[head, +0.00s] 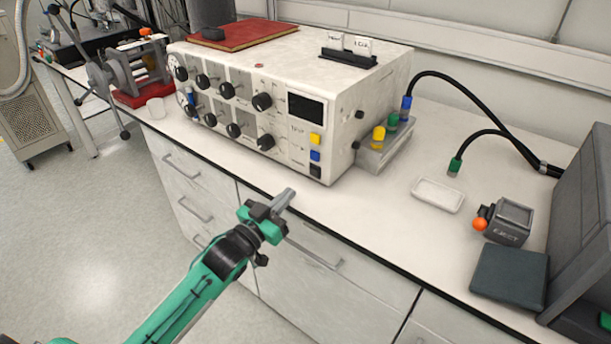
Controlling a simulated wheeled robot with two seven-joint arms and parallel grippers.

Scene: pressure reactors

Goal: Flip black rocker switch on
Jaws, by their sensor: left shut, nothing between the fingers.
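A white control box (250,130) with several black knobs stands on the bench. On its front panel at the right, below a yellow button (315,139) and a blue button (315,155), is a small black rocker switch (315,170). Which way the rocker is tilted is too small to tell. My left gripper (284,199), on a green arm, is shut and empty. It is in front of the bench edge, below and left of the switch, apart from it. My right gripper is not in view.
A red book (245,36) lies on the box. To the right are black cables (480,90), a white tray (437,195), a grey device with an orange knob (509,221) and a dark flat block (510,274). Bench space before the switch is clear.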

